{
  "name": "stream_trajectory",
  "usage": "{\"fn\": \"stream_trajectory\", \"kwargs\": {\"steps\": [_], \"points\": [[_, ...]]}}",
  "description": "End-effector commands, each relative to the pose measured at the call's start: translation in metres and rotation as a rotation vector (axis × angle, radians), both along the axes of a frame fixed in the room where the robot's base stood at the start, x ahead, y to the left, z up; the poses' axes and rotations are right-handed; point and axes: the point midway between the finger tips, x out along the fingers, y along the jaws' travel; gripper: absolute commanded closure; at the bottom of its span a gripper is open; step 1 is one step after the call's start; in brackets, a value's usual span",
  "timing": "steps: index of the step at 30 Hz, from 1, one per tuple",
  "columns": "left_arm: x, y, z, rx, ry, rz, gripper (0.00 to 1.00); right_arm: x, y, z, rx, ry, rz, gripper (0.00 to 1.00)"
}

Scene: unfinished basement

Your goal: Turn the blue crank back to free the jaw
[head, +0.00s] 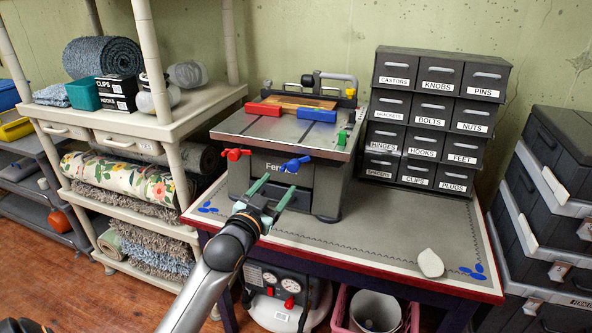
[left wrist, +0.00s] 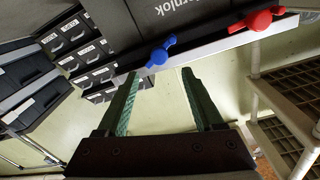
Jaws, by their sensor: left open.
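The blue crank (head: 295,164) sits on the front of a grey bench machine (head: 270,135), right of a red crank (head: 235,154). A red jaw block (head: 264,109) and a blue jaw block (head: 317,115) lie on top, with a wooden piece (head: 298,102) by them. My left gripper (head: 279,187) is open and empty, in front of and just below the blue crank. In the left wrist view the blue crank (left wrist: 161,52) shows just beyond the fingertips (left wrist: 160,73), between them, seemingly not touched. My right gripper is out of view.
The machine stands on a workbench (head: 375,230). Labelled drawers (head: 435,120) stand close on its right, and a pale lump (head: 430,263) lies at the front right. Shelving (head: 170,125) with rolled rugs stands left. The bench front is mostly clear.

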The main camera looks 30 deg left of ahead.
Motion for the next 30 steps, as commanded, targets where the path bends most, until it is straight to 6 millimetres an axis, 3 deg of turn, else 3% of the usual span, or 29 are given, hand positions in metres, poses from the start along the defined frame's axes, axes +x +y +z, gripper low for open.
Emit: {"fn": "stream_trajectory", "kwargs": {"steps": [9,15,30], "points": [[0.059,0.011,0.0,0.0,-0.001,-0.001,0.32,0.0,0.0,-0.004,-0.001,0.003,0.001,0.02],[0.083,0.015,-0.001,-0.001,0.0,-0.002,0.32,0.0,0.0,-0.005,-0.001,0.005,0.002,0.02],[0.094,0.017,-0.001,-0.001,0.0,-0.002,0.34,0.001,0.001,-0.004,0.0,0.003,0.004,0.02]]}}
